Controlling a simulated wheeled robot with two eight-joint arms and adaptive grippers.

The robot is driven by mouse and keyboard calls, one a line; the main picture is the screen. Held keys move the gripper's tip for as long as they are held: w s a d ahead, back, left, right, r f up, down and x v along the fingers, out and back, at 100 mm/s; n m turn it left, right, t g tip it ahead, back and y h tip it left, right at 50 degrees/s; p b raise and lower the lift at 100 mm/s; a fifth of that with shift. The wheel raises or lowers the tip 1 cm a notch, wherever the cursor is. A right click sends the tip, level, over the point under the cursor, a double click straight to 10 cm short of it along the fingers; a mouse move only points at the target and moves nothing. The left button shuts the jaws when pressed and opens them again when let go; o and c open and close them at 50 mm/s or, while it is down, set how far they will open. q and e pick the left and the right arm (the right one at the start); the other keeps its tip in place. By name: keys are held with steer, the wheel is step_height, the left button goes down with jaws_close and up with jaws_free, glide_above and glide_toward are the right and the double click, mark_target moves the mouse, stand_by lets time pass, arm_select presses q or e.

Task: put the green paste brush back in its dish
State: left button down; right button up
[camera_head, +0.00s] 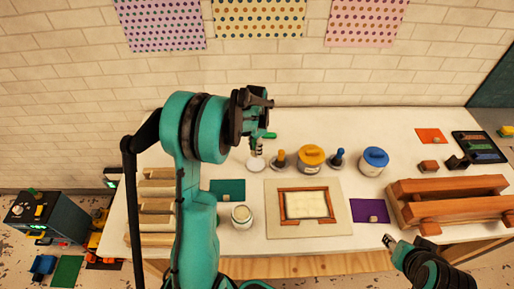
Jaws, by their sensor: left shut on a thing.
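The green paste brush (270,136) is held in my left gripper (257,143), which is shut on it; only a short green part shows beside the dark fingers. A small round pale dish (255,164) lies on the table just below the gripper, and its middle looks empty. The brush looks above the dish, apart from it. My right gripper (402,249) is low at the right, by the table's front edge; its finger gap is not clear.
An orange-handled brush (279,157), yellow pot (311,157), blue brush (337,157) and blue pot (374,160) stand right of the dish. An open cream pot (241,215) and wooden frame (305,190) are nearer. A wooden rack (450,200) fills the table's right.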

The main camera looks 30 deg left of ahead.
arm_select(q)
steer(key=shift+f+b, duration=1.95)
steer(key=shift+f, duration=1.05)
steer(key=shift+f+b, duration=0.5)
steer(key=shift+f, duration=0.05)
steer(key=c, duration=0.6)
jaws_free()
steer(key=shift+r+p, duration=2.8)
steer(key=shift+r, duration=1.75)
